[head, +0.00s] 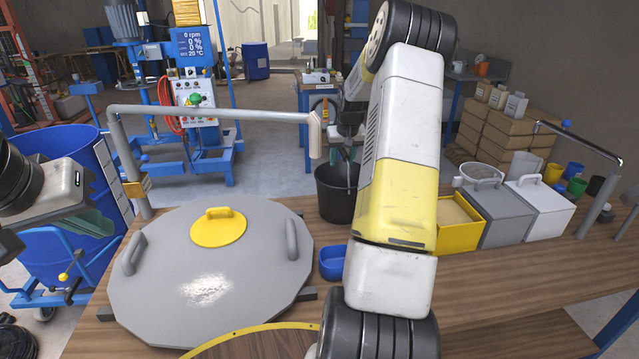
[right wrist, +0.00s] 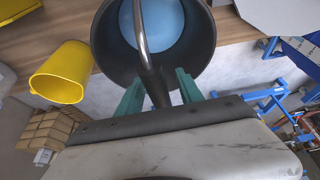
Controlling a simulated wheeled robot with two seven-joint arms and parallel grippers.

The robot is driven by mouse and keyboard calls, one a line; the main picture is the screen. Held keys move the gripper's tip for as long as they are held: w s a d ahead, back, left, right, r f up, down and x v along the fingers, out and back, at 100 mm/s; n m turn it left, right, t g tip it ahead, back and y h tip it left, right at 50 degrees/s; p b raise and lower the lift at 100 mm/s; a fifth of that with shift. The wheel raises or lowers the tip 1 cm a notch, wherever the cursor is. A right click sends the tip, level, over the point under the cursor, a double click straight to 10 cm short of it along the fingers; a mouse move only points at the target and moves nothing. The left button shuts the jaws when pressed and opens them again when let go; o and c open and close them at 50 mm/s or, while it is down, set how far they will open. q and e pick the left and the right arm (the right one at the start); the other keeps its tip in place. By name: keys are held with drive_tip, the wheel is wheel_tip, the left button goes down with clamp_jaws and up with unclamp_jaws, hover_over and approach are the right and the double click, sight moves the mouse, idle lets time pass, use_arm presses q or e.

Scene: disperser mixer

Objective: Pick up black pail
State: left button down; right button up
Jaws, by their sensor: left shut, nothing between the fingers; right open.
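The black pail (head: 336,200) stands on the wooden table, left of my right arm, which hides part of it. In the right wrist view the pail (right wrist: 100,45) shows its open mouth, with something light blue inside. Its metal handle (right wrist: 139,25) is raised and ends in a dark grip between the green fingers of my right gripper (right wrist: 158,92). Those fingers are open, one on each side of the grip; I cannot tell whether they touch it. In the head view the right gripper (head: 347,150) is partly hidden above the pail. My left gripper (head: 95,228) is shut and empty at the far left.
A grey round lid (head: 200,290) with a yellow handle plate covers the table's left. A blue tray (head: 332,263) lies in front. A yellow bin (head: 458,235) and lidded boxes stand right. A yellow container (right wrist: 62,72) is near the pail.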

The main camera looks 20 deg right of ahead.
drive_tip(key=shift+f, duration=0.15)
drive_tip(key=c, duration=0.9)
clamp_jaws()
idle(0.5)
